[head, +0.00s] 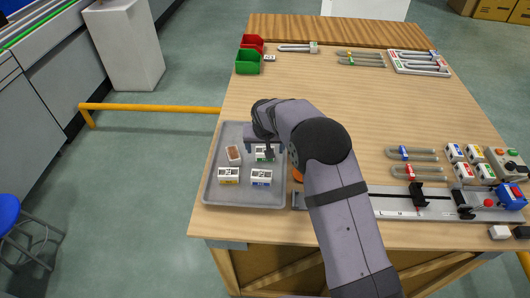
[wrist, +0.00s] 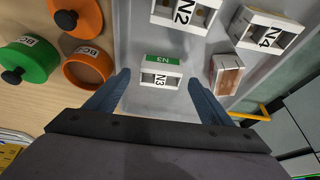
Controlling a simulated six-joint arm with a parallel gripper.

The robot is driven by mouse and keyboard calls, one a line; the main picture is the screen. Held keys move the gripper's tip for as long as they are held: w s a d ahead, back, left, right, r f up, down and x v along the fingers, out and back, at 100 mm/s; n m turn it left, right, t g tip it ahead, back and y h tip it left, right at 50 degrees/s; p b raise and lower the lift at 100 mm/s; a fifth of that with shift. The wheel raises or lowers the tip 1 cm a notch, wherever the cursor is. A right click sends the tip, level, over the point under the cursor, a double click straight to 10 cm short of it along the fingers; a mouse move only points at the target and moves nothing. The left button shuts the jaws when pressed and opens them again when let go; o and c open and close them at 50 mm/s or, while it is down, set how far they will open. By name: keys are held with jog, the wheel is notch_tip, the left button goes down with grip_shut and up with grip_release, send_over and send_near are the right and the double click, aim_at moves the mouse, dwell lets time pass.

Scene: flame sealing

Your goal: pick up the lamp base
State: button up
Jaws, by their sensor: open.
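Several small white labelled blocks, which look like lamp bases, lie in a grey tray (head: 212,190). The green-striped one marked N3 (wrist: 161,72) shows in the wrist view between my gripper's fingertips (wrist: 158,80), with a gap on each side. In the head view this green-striped base (head: 264,155) is partly hidden under my gripper (head: 264,148). My gripper is open and empty, above the tray. A base marked N2 (wrist: 185,14) and one marked N4 (wrist: 266,30) lie beyond it in the wrist view.
A brown-topped block (wrist: 227,74) lies in the tray near the right finger. Orange (wrist: 88,68) and green (wrist: 30,60) round containers stand outside the tray at left in the wrist view. A grey rail fixture (head: 400,206) lies right of my arm. The table's middle is clear.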

jog(key=shift+p+x, duration=0.45)
jog(key=shift+x, duration=1.05)
jog(key=c, duration=1.2)
jog(key=shift+o, duration=0.2)
jog(key=shift+r, duration=0.2)
